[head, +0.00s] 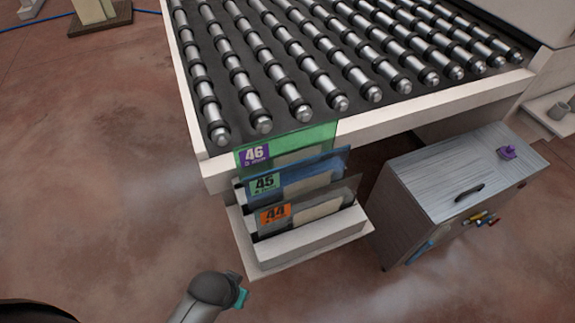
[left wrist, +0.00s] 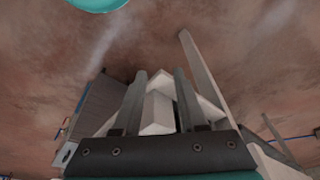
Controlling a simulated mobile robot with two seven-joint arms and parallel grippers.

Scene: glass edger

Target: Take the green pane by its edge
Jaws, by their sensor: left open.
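The green pane (head: 310,137) stands upright at the back of a white slotted rack (head: 310,242), under the roller table's front corner. It bears a purple label "46". A blue pane (head: 325,165) labelled "45" and a grey pane (head: 338,190) labelled "44" stand in front, hiding its lower part. In the left wrist view, my left gripper (left wrist: 160,75) is open, with pale rack-like parts showing between and beyond its fingers. I cannot make out the green pane there. In the head view, a grey and teal arm part shows below the rack; no fingers are clear. My right gripper is not in view.
The roller table (head: 440,110) overhangs just behind the rack. A grey cabinet (head: 450,175) with a handle and small coloured items stands close to the right of the rack. The floor (head: 100,190) left of the rack is clear.

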